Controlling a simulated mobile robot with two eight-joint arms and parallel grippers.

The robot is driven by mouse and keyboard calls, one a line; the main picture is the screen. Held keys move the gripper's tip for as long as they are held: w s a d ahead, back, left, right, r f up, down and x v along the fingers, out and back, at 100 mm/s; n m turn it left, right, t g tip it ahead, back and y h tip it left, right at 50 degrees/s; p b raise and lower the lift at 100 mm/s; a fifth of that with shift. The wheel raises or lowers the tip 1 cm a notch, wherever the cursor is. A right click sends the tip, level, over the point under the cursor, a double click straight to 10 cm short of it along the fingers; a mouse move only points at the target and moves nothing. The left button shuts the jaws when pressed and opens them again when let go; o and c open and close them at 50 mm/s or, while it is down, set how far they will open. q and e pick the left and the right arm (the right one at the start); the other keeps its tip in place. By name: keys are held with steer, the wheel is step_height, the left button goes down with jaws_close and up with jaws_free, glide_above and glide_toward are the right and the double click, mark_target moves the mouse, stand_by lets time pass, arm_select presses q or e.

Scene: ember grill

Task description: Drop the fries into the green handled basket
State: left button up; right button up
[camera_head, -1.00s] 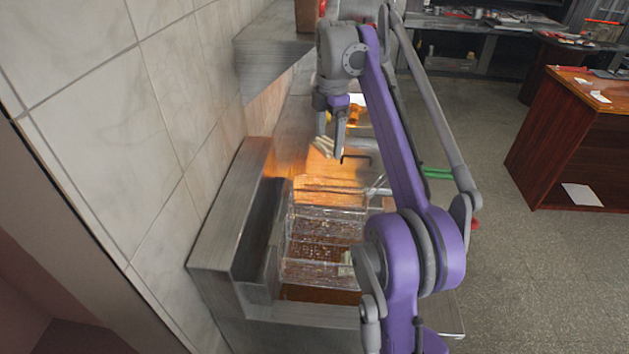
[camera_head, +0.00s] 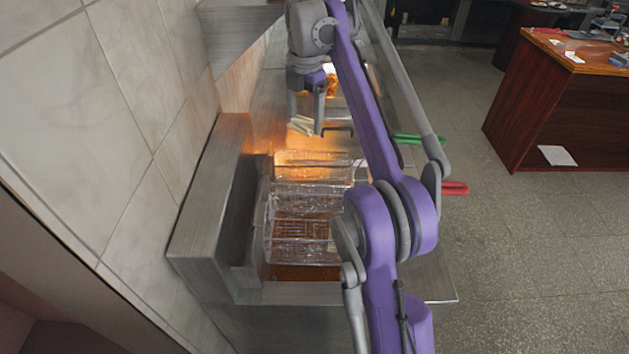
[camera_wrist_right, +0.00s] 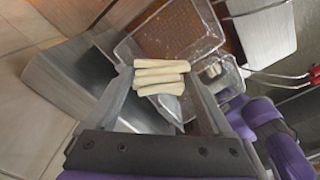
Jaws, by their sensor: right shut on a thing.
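Several pale fries (camera_head: 301,126) are held in my right gripper (camera_head: 307,116), above the fryer's far end. In the right wrist view the fries (camera_wrist_right: 160,77) lie stacked between the two fingers. The green handle (camera_head: 418,139) sticks out to the right behind my arm. The far wire basket (camera_head: 312,166) lies nearer the camera than the fries in the head view; my arm hides where the handle joins. My left gripper is out of view.
A red handle (camera_head: 454,188) sticks out nearer the camera, by the near wire basket (camera_head: 300,240). The steel fryer (camera_head: 215,200) stands against a tiled wall (camera_head: 130,130). A wooden counter (camera_head: 560,110) stands at right, with open floor between.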

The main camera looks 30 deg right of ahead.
steer(key=shift+w, duration=0.2)
steer(key=o, duration=1.1)
steer(key=shift+w, duration=0.2)
steer(key=shift+s+r, duration=0.15)
steer(key=shift+r, duration=0.05)
step_height(320, 180, up, 6)
steer(key=shift+f+p, duration=0.2)
steer(key=shift+p, duration=0.95)
steer(key=shift+w+d+r, duration=0.1)
steer(key=shift+w+r, duration=0.2)
steer(key=shift+r, duration=0.25)
steer(key=shift+s+r, duration=0.2)
steer(key=shift+r, duration=0.05)
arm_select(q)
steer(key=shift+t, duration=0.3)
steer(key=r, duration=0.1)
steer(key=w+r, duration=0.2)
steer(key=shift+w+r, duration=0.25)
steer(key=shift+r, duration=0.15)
arm_select(e)
steer(key=shift+s, duration=0.15)
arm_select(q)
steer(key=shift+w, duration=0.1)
arm_select(e)
steer(key=shift+f, duration=0.1)
